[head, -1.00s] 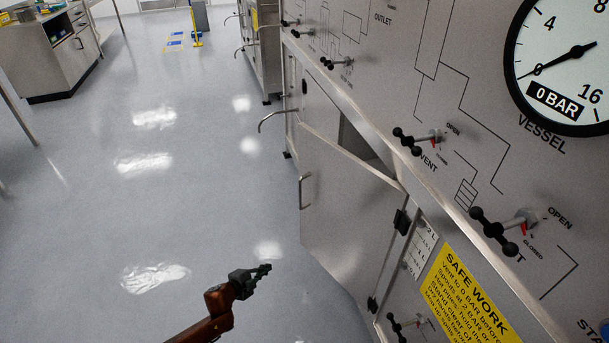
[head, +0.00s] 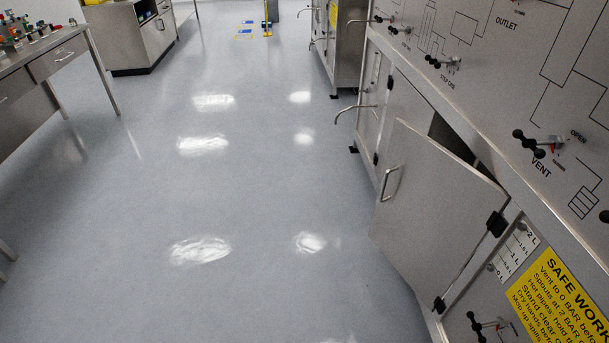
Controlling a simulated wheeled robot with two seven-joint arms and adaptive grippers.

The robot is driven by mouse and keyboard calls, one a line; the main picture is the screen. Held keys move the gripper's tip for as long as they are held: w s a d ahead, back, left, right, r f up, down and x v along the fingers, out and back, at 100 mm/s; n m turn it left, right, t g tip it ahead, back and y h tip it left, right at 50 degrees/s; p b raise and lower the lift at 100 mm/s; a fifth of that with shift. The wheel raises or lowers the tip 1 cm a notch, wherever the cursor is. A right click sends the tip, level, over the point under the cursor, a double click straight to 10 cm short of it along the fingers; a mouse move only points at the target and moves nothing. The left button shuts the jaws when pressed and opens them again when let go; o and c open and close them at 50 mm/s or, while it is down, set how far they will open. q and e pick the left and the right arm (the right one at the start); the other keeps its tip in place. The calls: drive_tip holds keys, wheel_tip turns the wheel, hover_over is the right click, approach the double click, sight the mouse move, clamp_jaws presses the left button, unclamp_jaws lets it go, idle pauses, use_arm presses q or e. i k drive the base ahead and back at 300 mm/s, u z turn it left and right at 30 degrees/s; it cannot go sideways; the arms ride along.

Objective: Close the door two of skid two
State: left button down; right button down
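A grey metal cabinet door (head: 433,205) with a bar handle (head: 390,183) stands partly open on the skid (head: 560,210) at the right of the head view. Its hinges are on the near side, beside the white scale label. A dark gap shows above and behind the door, into the cabinet. Another door (head: 401,112) beyond it looks shut, with its own handle farther left. Neither of my grippers shows in the head view now.
Valve handles (head: 538,142) stick out from the panel above the door. A yellow safe work sign (head: 563,300) is on the near front. A workbench (head: 40,72) stands at the left. The grey floor (head: 240,200) between is clear.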

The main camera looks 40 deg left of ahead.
sight(431, 212)
drive_tip(key=u, duration=0.6)
drive_tip(key=k, duration=0.85)
drive_tip(key=u, duration=0.9)
drive_tip(key=i, duration=1.25)
drive_tip(key=z, duration=0.85)
drive_tip(key=i, duration=0.85)
drive_tip(key=z, duration=0.9)
